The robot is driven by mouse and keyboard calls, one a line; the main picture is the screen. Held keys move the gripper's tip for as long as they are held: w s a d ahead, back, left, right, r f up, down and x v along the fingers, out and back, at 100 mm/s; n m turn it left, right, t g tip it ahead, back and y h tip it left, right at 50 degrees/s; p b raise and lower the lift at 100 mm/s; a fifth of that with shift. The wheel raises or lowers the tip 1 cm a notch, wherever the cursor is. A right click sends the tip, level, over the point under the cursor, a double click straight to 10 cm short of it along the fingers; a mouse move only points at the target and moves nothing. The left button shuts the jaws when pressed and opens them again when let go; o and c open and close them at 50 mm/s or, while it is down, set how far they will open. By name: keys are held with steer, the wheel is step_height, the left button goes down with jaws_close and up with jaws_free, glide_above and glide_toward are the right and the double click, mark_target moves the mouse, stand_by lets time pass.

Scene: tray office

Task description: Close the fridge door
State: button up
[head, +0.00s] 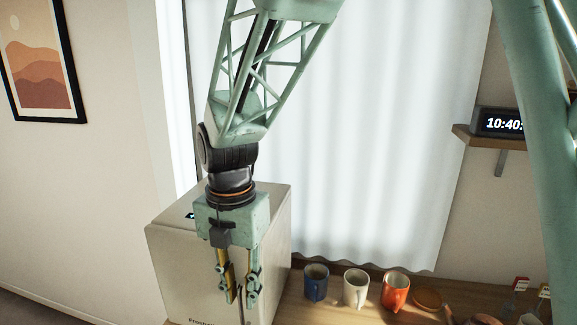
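The fridge (178,255) is a cream-white box at the lower left, with its top and one side visible. Dark lettering shows low on its front, cut off by the bottom edge of the view. My gripper (240,302) points down in front of the fridge and covers part of it. Its two fingers are apart with a gap between them, and no object is held. A thin dark upright line shows between and below the fingertips; I cannot tell whether it is a handle or a door edge. I cannot tell how far the door stands open, or whether the gripper touches it.
A blue mug (316,282), a white mug (355,288) and an orange-red mug (395,291) stand on the wooden surface (335,315) right of the fridge. A round orange-brown item (428,299) lies beside them. A digital clock (500,122) sits on a wall shelf. A white curtain (380,130) hangs behind.

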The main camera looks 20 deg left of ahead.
steer(key=shift+r, duration=3)
